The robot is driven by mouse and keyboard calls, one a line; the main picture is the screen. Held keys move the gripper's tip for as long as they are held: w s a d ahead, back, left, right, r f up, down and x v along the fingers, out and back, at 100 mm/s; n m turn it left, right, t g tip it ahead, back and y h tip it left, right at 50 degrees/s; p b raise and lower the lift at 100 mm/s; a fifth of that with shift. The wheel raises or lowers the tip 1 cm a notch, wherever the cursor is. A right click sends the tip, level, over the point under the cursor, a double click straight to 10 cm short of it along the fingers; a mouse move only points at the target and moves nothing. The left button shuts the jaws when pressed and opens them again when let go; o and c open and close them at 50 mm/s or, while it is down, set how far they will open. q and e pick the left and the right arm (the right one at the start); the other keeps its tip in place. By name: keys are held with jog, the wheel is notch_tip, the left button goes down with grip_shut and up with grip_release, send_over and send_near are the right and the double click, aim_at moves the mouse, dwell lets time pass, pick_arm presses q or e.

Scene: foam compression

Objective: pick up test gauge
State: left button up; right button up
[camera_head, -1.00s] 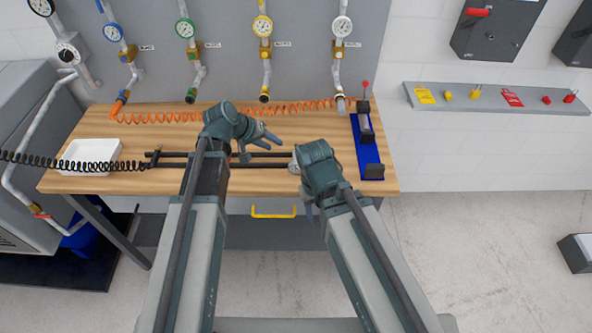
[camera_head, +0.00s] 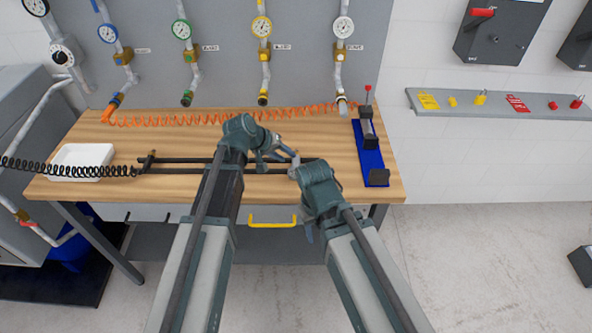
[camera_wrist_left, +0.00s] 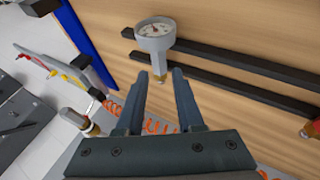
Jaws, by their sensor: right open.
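The test gauge (camera_wrist_left: 154,38) shows in the left wrist view, with a round white dial, a grey body and a brass stem end. It is by the dark rails on the wooden bench. My left gripper (camera_wrist_left: 164,72) is open and empty, with the stem end just beyond and between its fingertips. In the head view my left gripper (camera_head: 284,151) is over the middle of the bench, and the gauge is largely hidden by my arms. My right gripper (camera_head: 308,234) is lower, near the bench's front edge, with its fingers partly hidden.
Two dark rails (camera_head: 190,160) run along the bench (camera_head: 345,190). A blue stand with a lever (camera_head: 372,160) is at the right. A white tray (camera_head: 80,152) is at the left. An orange coiled hose (camera_head: 180,120) lies along the back, below several wall gauges.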

aim_at(294, 162)
pick_arm(q)
jog(key=shift+d+f+b, duration=0.2)
jog(key=shift+f+b, duration=0.25)
jog(key=b+x, duration=0.3)
jog(key=x, duration=0.1)
jog(key=shift+s+d+f, duration=0.15)
jog(key=shift+d+f, duration=0.05)
jog(key=shift+r, duration=0.1)
grip_shut()
